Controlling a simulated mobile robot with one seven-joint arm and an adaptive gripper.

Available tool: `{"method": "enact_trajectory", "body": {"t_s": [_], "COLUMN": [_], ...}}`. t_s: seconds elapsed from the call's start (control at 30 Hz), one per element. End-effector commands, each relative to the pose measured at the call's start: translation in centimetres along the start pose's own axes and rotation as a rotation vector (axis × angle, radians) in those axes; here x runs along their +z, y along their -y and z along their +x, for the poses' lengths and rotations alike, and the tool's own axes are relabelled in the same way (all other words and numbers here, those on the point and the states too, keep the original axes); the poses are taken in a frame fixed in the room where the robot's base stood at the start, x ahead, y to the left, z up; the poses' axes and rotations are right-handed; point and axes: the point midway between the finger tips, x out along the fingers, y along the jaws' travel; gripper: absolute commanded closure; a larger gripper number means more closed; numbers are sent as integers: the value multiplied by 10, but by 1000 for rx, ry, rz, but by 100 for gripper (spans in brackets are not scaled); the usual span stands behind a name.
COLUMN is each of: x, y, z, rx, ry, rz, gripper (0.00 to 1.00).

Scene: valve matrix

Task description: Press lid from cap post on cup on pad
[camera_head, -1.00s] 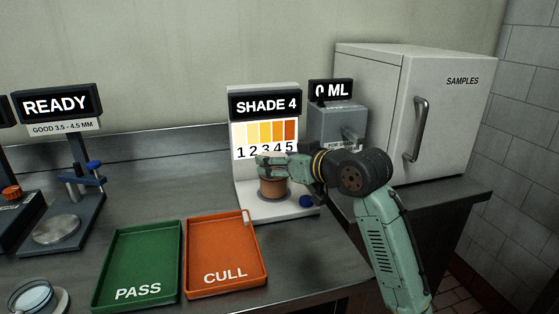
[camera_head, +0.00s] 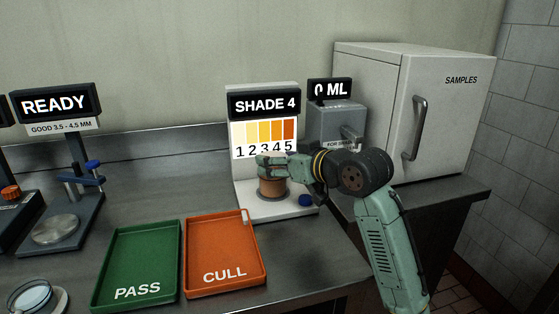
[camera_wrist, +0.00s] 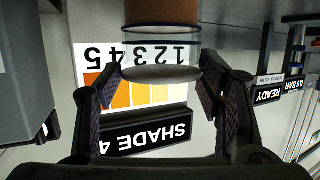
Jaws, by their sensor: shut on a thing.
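The cup (camera_head: 272,189), clear-walled with amber-brown contents, stands upright on the white pad (camera_head: 277,211) of the shade station. It also shows in the wrist view (camera_wrist: 161,40), which sees the scene upside down. My gripper (camera_head: 268,166) is right above the cup and hides its top in the head view. In the wrist view my gripper (camera_wrist: 160,80) is shut on a pale clear lid (camera_wrist: 161,74), which lies at the cup's mouth. Whether the lid is fully seated cannot be told. The cap post is not identifiable in view.
The SHADE 4 display (camera_head: 265,104) and colour chart (camera_head: 264,137) stand right behind the cup. A grey 0 ML dispenser (camera_head: 338,120) and the SAMPLES cabinet (camera_head: 440,120) are to the right. The orange CULL tray (camera_head: 208,283) and green PASS tray (camera_head: 119,272) lie in front and left.

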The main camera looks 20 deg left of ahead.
Motion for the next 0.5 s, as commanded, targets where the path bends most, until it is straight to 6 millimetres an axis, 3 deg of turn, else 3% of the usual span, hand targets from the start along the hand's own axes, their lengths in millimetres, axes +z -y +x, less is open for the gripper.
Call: {"method": "enact_trajectory", "body": {"t_s": [0.5], "x": [6], "y": [0], "z": [2], "rx": [0], "ry": [0], "rz": [-1], "gripper": [52]}}
